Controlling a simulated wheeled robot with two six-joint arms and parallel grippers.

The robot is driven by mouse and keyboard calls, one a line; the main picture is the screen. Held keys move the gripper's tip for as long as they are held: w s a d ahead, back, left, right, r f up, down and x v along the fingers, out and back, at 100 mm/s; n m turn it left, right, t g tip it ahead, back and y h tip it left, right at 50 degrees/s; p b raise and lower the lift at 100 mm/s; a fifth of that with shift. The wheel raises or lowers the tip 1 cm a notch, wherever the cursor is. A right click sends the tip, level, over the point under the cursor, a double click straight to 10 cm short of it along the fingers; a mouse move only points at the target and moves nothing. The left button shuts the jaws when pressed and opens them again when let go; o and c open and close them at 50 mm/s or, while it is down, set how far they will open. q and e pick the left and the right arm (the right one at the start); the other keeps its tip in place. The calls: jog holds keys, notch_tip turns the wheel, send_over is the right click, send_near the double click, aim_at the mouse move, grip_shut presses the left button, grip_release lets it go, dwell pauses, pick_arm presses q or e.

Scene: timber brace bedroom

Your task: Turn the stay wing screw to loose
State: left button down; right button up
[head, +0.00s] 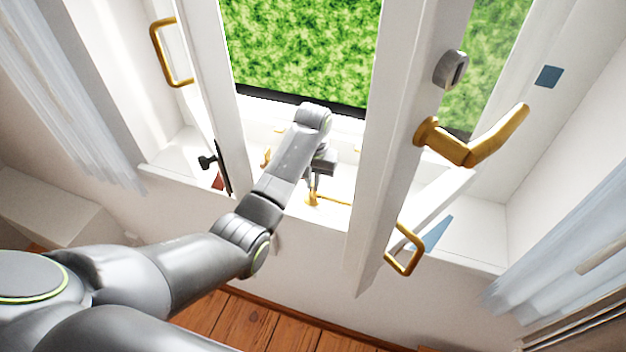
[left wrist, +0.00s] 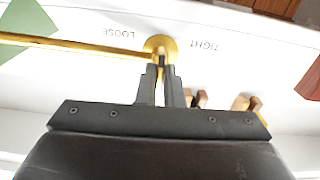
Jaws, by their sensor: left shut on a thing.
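The stay wing screw sits on a round brass base, which shows in the left wrist view (left wrist: 152,44) and small on the white sill in the head view (head: 311,200). My left gripper (head: 315,188) reaches down over it. In the left wrist view its two fingers (left wrist: 162,66) are close together on the screw, hiding most of its wing. A brass stay bar (left wrist: 75,46) runs left from the base. The words LOOSE (left wrist: 118,33) and TIGHT (left wrist: 204,46) are printed upside down on either side of the base. My right gripper is not in view.
An open white window sash (head: 385,130) with a brass lever handle (head: 470,150) and a lower brass pull (head: 405,262) stands right of my arm. Another sash with a brass pull (head: 163,55) is at the left. Small objects (head: 207,162) stand on the left sill.

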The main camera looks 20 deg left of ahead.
pick_arm(q)
jog(key=n, duration=0.4)
jog(key=shift+f+n, duration=0.1)
jog(key=shift+n, duration=0.2)
jog(key=n, duration=0.4)
jog(key=shift+n, duration=0.3)
jog(key=n, duration=0.4)
jog(key=shift+s, duration=0.1)
jog(key=shift+n, duration=2)
jog(key=c, duration=1.6)
grip_release()
jog(key=shift+o, duration=0.2)
